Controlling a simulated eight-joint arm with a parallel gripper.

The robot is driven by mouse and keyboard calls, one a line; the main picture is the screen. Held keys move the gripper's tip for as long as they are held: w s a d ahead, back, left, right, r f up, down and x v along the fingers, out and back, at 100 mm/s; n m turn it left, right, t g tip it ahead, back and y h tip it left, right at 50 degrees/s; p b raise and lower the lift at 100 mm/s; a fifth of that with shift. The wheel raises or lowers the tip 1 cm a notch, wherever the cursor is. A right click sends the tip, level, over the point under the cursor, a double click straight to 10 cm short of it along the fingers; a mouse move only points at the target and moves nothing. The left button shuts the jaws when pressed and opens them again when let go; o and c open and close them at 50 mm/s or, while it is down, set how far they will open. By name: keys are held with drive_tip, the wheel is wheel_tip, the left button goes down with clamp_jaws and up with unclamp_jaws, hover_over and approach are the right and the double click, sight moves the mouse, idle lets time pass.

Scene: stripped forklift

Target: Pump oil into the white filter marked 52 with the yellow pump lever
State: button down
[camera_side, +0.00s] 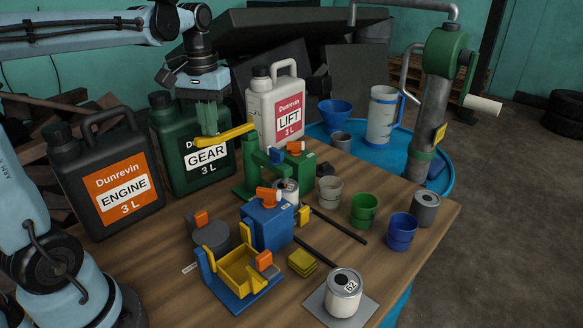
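A white filter (343,294) with a dark hole in its top stands upright on a grey square plate (318,306) at the table's front edge. Its small tilted label seems to read 52. The yellow pump lever (223,136) slants up to the right from its left end and joins the green pump stand (257,172) near mid-table. A second pale can (286,190) stands at the pump, partly hidden by a blue block. My gripper (209,128) points down with its green fingers at the lever, in front of the GEAR jug. I cannot tell whether the fingers grip the lever.
Black ENGINE (114,170), green GEAR (180,170) and white LIFT (279,106) jugs stand along the back. A blue and yellow forklift body (241,275) sits at front. Grey, green and blue cups (401,230) and a grey can (425,208) stand right. A blue drum (445,190) is behind.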

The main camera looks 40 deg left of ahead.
drive_tip(key=shift+f, duration=1.7)
drive_tip(key=shift+r, duration=3.95)
drive_tip(key=shift+f, duration=0.1)
drive_tip(key=shift+f, duration=3.85)
drive_tip(key=shift+r, duration=3.95)
drive_tip(key=shift+f, duration=0.1)
